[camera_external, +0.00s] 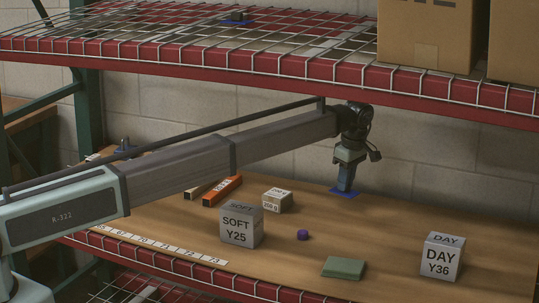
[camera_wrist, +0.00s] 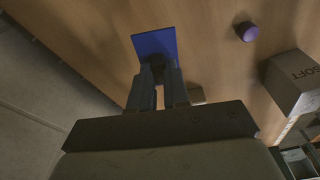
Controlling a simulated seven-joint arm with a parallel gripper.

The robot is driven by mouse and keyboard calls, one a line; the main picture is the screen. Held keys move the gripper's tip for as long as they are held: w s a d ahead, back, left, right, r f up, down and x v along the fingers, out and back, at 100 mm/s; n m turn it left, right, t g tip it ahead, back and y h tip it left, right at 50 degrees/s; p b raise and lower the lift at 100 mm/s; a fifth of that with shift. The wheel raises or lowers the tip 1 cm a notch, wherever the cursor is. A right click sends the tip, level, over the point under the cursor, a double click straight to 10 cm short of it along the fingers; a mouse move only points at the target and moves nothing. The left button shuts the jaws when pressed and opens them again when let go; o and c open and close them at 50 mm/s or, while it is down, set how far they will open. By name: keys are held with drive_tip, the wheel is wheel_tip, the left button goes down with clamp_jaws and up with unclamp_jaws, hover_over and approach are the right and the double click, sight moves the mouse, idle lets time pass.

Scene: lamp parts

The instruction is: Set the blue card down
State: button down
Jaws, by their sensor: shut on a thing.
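The blue card (camera_external: 345,193) is at the tips of my gripper (camera_external: 345,184), low over the wooden board near its back edge. In the external view I cannot tell whether the card touches the board. In the wrist view the blue card (camera_wrist: 155,43) is a flat square reaching out past the fingertips.
A purple cylinder (camera_external: 303,235), a green folded cloth or pad (camera_external: 344,267), and grey boxes SOFT Y25 (camera_external: 241,226) and DAY Y36 (camera_external: 441,257) stand on the board. A small box (camera_external: 278,200) and an orange bar (camera_external: 222,191) lie left. A wire shelf (camera_external: 250,50) hangs above.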

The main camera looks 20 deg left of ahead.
drive_tip(key=d+r+m+t+h, duration=0.1)
drive_tip(key=d+m+h, duration=0.1)
drive_tip(key=d+m, duration=1.6)
drive_tip(key=shift+d+f+n, duration=0.55)
drive_tip(key=shift+f, duration=1.05)
drive_tip(key=shift+d+f+n, duration=0.5)
drive_tip(key=shift+d+f, duration=0.05)
drive_tip(key=shift+f, duration=1.05)
drive_tip(key=shift+d+f+n, duration=0.55)
drive_tip(key=shift+f, duration=1.05)
drive_tip(key=shift+f, duration=0.15)
drive_tip(key=c, duration=1.1)
unclamp_jaws()
wheel_tip(320, 180, up, 12)
drive_tip(key=s, duration=0.1)
drive_tip(key=shift+s, duration=0.4)
